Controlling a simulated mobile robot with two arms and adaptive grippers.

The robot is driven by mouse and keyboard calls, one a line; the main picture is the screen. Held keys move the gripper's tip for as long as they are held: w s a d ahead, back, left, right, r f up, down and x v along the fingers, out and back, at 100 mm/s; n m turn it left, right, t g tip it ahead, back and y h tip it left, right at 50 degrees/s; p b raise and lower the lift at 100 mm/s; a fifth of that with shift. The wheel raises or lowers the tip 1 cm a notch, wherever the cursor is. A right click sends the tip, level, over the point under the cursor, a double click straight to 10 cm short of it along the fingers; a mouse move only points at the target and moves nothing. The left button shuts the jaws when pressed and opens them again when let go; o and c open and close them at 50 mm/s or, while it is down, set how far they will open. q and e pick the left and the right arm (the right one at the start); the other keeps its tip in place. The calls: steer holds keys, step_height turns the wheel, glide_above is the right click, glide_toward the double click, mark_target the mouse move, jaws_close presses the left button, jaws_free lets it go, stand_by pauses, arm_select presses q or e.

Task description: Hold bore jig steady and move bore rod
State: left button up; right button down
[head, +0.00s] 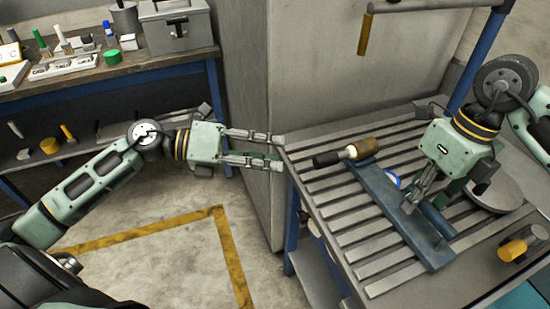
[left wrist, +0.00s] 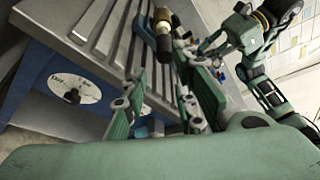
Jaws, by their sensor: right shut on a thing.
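The bore jig (head: 385,215) is a long blue bar lying on the slatted table. The bore rod (head: 362,149) has a black end and a brown and brass body. It lies across the far end of the jig, its black end pointing left. It also shows in the left wrist view (left wrist: 163,35), beyond my left fingers. My right gripper (head: 412,204) is down at the middle of the jig, shut on it; the exact contact is partly hidden. My left gripper (head: 280,152) is open and empty, at the table's left edge, left of the rod and apart from it.
The slatted table (head: 345,215) has bare slats left of the jig. A round grey plate (head: 495,192) and a yellow-and-grey cylinder (head: 523,243) sit to the right. A large grey cabinet (head: 250,100) stands behind my left gripper. A workbench (head: 130,66) with small items is at the back left.

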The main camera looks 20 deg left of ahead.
arm_select(q)
steer(key=s+a+n+g, duration=0.1)
steer(key=a, duration=0.1)
steer(key=s+a+n+g+h, duration=0.1)
steer(key=s+a+g, duration=0.1)
steer(key=s+a+n+g+h, duration=0.1)
steer(key=s+a, duration=0.1)
steer(key=shift+r, duration=0.25)
jaws_close()
steer(key=w+d+f+g, duration=0.1)
steer(key=w+d, duration=0.2)
steer(key=d, duration=0.9)
steer(key=shift+w+f+h, duration=0.3)
steer(key=shift+w+f, duration=0.05)
